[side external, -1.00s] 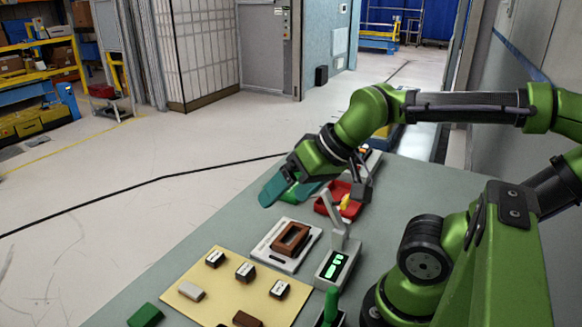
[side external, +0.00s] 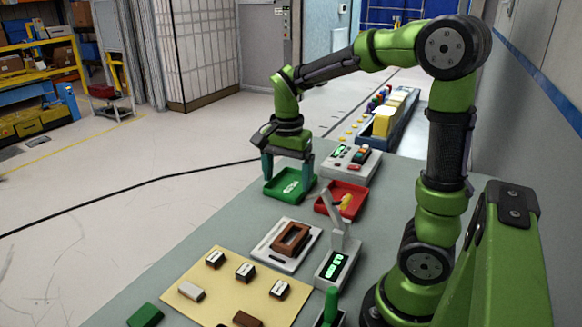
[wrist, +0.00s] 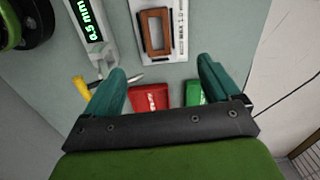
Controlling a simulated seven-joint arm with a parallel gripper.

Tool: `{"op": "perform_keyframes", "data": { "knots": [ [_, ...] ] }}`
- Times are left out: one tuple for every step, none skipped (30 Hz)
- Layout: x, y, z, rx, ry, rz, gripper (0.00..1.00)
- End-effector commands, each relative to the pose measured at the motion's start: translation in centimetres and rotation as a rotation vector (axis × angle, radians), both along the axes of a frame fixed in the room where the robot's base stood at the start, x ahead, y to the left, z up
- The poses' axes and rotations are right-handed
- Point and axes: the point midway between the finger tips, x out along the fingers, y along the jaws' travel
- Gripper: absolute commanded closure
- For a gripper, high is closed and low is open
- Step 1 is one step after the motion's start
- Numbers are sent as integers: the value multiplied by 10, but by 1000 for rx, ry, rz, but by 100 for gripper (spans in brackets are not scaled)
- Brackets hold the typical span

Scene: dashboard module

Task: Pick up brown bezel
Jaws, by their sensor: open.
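The brown bezel (side external: 291,238) is a rectangular frame with an open middle. It lies on a white fixture plate (side external: 273,255) on the grey-green table. In the wrist view the bezel (wrist: 157,32) is at the top middle, beyond my fingertips. My gripper (side external: 287,172) points down over the green tray at the far part of the table, well behind the bezel. Its teal fingers are spread wide and empty, and they also show in the wrist view (wrist: 163,72).
A gauge with a green display (side external: 334,265) stands right of the bezel. A red tray (side external: 345,199) and a green tray (side external: 289,186) lie behind it. A yellow mat (side external: 222,288) with several small blocks is in front. A control box (side external: 350,162) sits farther back.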

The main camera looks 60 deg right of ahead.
Motion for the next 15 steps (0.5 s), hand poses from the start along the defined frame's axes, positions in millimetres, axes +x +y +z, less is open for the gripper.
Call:
{"op": "perform_keyframes", "data": {
  "knots": [
    [-1, 0, 1, 1, 6, -33, 11],
    [-2, 1, 0, 2, 10, -49, 11],
    [-3, 1, -3, 4, 12, -61, 11],
    [-3, 1, -6, 6, 14, -67, 11],
    [-3, 1, -9, 6, 14, -70, 11],
    [-3, 2, -16, 6, 16, -70, 11],
    [-4, 2, -22, 5, 16, -68, 11],
    [-4, 2, -28, 6, 16, -68, 11],
    [-4, 2, -37, 5, 17, -67, 11],
    [-4, 2, -44, 5, 17, -67, 11],
    [-4, 2, -50, 5, 17, -68, 11],
    [-4, 2, -59, 5, 17, -68, 11],
    [-4, 2, -66, 6, 16, -68, 11],
    [-4, 2, -72, 5, 17, -67, 11],
    [-4, 2, -81, 5, 17, -67, 11]
  ]
}}
